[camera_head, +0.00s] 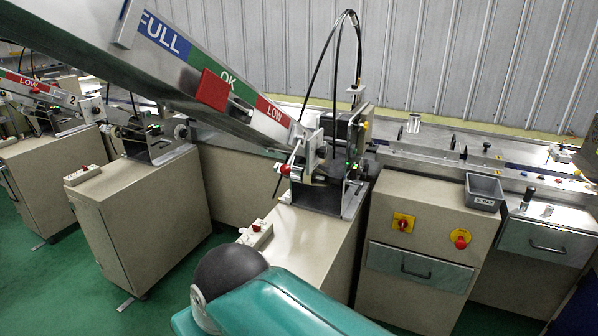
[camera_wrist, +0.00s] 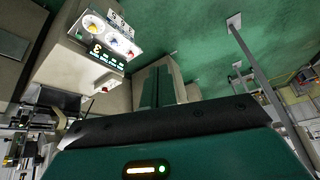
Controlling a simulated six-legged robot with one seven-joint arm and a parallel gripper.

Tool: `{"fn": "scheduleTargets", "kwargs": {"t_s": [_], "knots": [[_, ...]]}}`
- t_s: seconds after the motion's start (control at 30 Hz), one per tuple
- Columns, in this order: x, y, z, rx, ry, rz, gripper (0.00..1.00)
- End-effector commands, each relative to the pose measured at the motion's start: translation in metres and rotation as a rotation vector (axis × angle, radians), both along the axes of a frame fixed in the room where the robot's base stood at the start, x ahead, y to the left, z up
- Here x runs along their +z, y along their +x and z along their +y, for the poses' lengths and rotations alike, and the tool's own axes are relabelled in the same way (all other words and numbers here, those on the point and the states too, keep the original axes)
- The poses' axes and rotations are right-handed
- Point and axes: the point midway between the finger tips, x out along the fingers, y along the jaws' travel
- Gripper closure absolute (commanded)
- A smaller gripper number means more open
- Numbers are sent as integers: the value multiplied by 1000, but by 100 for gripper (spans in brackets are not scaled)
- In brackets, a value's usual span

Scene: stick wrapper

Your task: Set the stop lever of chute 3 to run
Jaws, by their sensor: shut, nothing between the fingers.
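The nearest chute (camera_head: 170,65) slopes down to the right with FULL, OK and LOW bands; I see no number on it. A lever with a red ball knob (camera_head: 284,169) stands at its lower end, beside the feeder bracket (camera_head: 340,195). Its run and stop marks are too small to read. The lever is not clear in the wrist view. My gripper is not in the head view.
A small box with a red button (camera_head: 256,232) sits on the near cabinet. A grey bin (camera_head: 484,192) and red and yellow switches stand right. Green floor (camera_head: 60,290) is open at lower left.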

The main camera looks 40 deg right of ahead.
Motion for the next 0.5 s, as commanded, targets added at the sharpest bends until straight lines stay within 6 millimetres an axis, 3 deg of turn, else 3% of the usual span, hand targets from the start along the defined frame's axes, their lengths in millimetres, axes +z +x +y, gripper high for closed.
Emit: {"fn": "scheduleTargets", "kwargs": {"t_s": [0.13, 0.27, 0.37, 0.5], "knots": [[-2, 10, -12, -174, 175, 62, 100], [2, 30, -37, -399, 431, 103, 100], [11, 48, -65, -570, 644, 97, 100], [30, 72, -121, -791, 944, 29, 100]]}}
